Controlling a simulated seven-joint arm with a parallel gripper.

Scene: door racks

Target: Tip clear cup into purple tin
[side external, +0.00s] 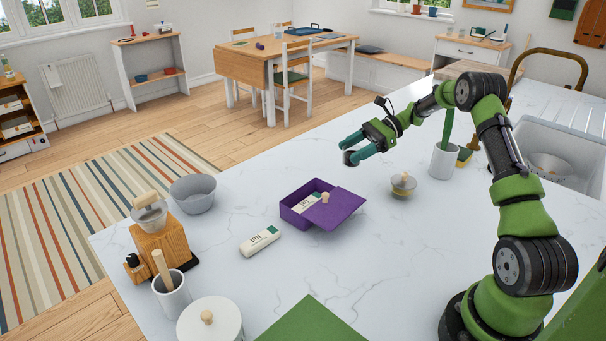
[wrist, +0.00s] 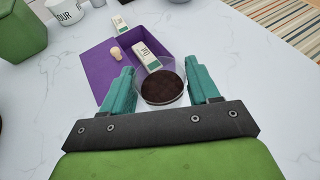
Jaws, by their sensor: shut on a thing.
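My gripper (side external: 350,148) is in the air above the white counter, behind and right of the purple tin in the side view. Its teal fingers (wrist: 163,88) are shut on the clear cup (wrist: 181,98), which holds dark brown grains; the cup looks upright. A white-and-green packet (side external: 308,203) lies inside the open part. In the wrist view the tin (wrist: 176,45) is just beyond the cup.
Another white-and-green packet (side external: 260,241) lies in front of the tin. A glass jar with a wooden knob (side external: 403,185) stands right of it.

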